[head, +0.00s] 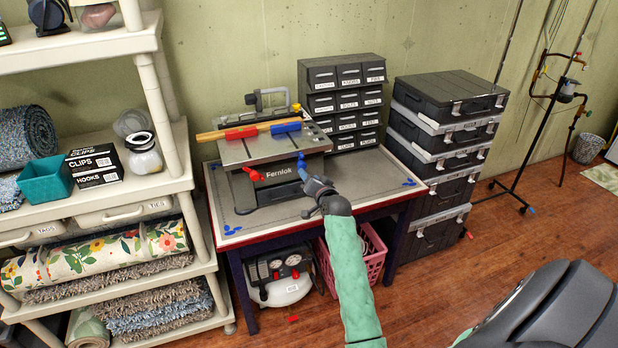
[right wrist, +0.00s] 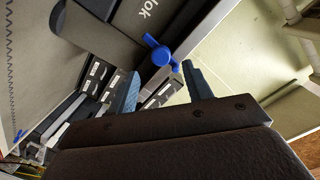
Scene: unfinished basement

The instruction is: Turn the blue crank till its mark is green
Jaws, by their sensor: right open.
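The blue crank (head: 302,160) is on the right of the front of the grey Fernlok machine (head: 235,153), which stands on the workbench. In the right wrist view the blue crank (right wrist: 160,54) has a round hub and a short arm, and it lies just beyond the fingertips. I cannot make out its mark or the mark's colour. A red crank (head: 254,174) is on the left of the same front. My right gripper (head: 307,174) is open in front of the blue crank, and its two fingers (right wrist: 160,72) show apart with nothing between them. My left gripper is not in view.
The workbench tray (head: 230,233) has small blue pieces at its corners. A black drawer cabinet (head: 320,75) stands behind, with stacked black cases (head: 440,187) to the right. A cream shelf unit (head: 172,130) is close on the left. The wooden floor at right is mostly clear.

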